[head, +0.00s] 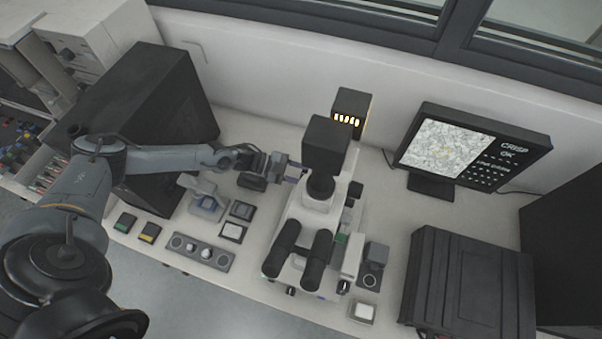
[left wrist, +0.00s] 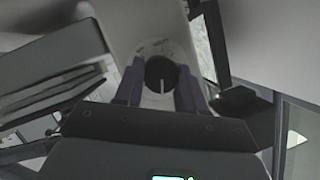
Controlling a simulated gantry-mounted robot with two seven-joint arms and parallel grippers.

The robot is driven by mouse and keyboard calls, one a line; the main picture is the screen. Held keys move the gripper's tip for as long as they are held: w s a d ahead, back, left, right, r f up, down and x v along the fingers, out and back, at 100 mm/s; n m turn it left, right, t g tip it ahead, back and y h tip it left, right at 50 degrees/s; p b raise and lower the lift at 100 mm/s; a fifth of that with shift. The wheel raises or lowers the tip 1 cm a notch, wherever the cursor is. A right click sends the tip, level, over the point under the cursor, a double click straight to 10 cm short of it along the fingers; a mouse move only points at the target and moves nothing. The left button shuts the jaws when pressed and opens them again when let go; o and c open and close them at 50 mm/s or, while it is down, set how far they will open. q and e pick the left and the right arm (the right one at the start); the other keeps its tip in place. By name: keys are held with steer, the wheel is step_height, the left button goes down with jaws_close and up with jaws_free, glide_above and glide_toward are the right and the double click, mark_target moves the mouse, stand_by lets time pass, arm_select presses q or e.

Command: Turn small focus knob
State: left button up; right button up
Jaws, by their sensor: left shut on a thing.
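The white microscope (head: 322,209) with black eyepieces stands in the middle of the bench. The small focus knob (left wrist: 161,72) is a round black disc with a white line, seen in the left wrist view on the microscope's pale side. My left gripper (head: 297,171) reaches in from the left at the microscope's side. In the left wrist view its two dark fingers (left wrist: 160,90) lie on either side of the knob and are shut on it. In the head view the knob is hidden by the gripper. My right gripper is not in view.
A control strip with knobs (head: 199,251) and small button boxes (head: 149,232) lie at the front left. A large black box (head: 150,120) stands behind my left arm. A monitor (head: 470,150) and a black case (head: 470,285) are at the right. Bare bench lies between microscope and monitor.

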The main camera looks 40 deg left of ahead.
arm_select(q)
steer(key=shift+m+t+b, duration=0.35)
steer(key=shift+m+t, duration=0.25)
steer(key=shift+m, duration=0.2)
steer(key=o, duration=1.1)
steer(key=shift+c, duration=0.2)
steer(key=shift+s, duration=0.1)
steer(key=b+v, duration=0.1)
steer(key=v, duration=0.9)
steer(key=shift+s+a+r+b, duration=0.2)
steer(key=shift+b, duration=0.15)
stand_by(0.5)
